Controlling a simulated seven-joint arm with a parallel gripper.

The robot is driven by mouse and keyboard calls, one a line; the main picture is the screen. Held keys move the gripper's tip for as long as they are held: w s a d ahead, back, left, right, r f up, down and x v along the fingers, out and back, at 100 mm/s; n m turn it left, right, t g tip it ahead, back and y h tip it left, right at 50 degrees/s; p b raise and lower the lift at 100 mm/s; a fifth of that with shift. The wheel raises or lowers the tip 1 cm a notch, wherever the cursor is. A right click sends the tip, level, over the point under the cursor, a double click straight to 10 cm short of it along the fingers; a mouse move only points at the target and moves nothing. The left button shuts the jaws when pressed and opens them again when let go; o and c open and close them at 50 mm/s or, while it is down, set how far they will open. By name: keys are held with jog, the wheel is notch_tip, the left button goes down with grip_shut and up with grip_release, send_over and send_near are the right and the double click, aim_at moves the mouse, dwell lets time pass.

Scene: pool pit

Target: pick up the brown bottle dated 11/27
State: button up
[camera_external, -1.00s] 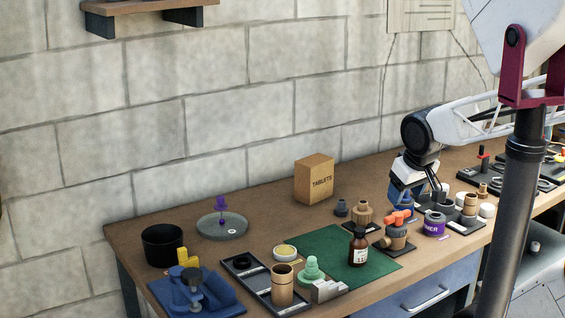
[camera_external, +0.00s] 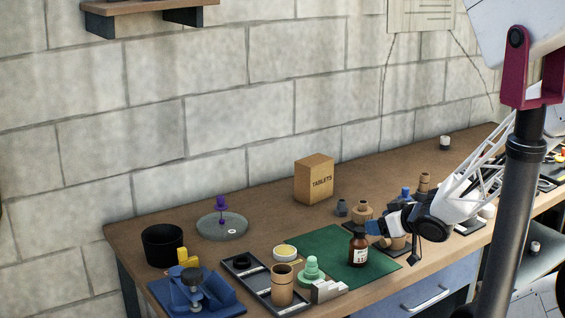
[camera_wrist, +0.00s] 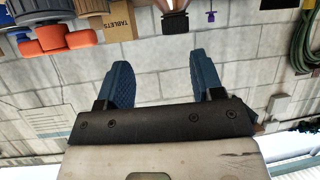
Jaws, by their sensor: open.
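A brown bottle (camera_external: 358,250) with a black cap and a white label stands upright on the green mat (camera_external: 322,243); the label's date is too small to read. In the external view my gripper (camera_external: 374,228) is low and roughly level, just right of the bottle's upper part. I cannot tell whether it touches the bottle. In the wrist view, which looks upside down, the two blue fingers (camera_wrist: 160,60) are spread with nothing between them. The bottle's cap and shoulder (camera_wrist: 173,20) show beyond the fingertips, at the top edge.
An orange-handled valve (camera_wrist: 58,38) is close by in the wrist view; my arm partly hides it outside. A tablets box (camera_external: 314,180) stands behind.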

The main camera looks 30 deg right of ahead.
aim_at(362, 230)
jog(key=shift+s+a+f+n+y, duration=0.25)
jog(key=shift+a+f+n+y, duration=0.05)
jog(key=shift+a+f+y, duration=0.4)
jog(key=shift+x, duration=1.3)
jog(key=shift+w, duration=0.1)
jog(key=shift+x, duration=2.55)
jog(key=shift+r, duration=0.1)
jog(key=c, duration=1.1)
jog(key=shift+o, duration=0.2)
